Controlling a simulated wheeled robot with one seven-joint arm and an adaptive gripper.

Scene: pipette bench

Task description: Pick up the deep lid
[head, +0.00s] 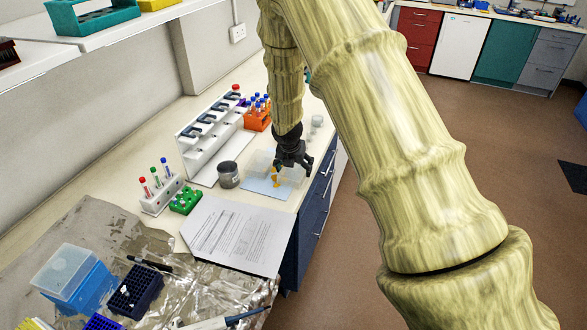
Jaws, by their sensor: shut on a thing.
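A clear, box-like deep lid (261,161) shows beside my gripper (279,172), over a pale blue mat (262,188) near the bench's front edge. My gripper points down and is shut on the lid. Small orange parts show at its fingertips. The exact grip is small in the picture and partly hidden by the dark fingers. I cannot tell whether the lid touches the mat.
A grey pot (228,175), a white pipette stand (205,135), an orange tube rack (257,121) and a green rack (186,201) stand close by. A printed sheet (237,235) lies in front. A blue box (80,290) with a clear cover stands on foil.

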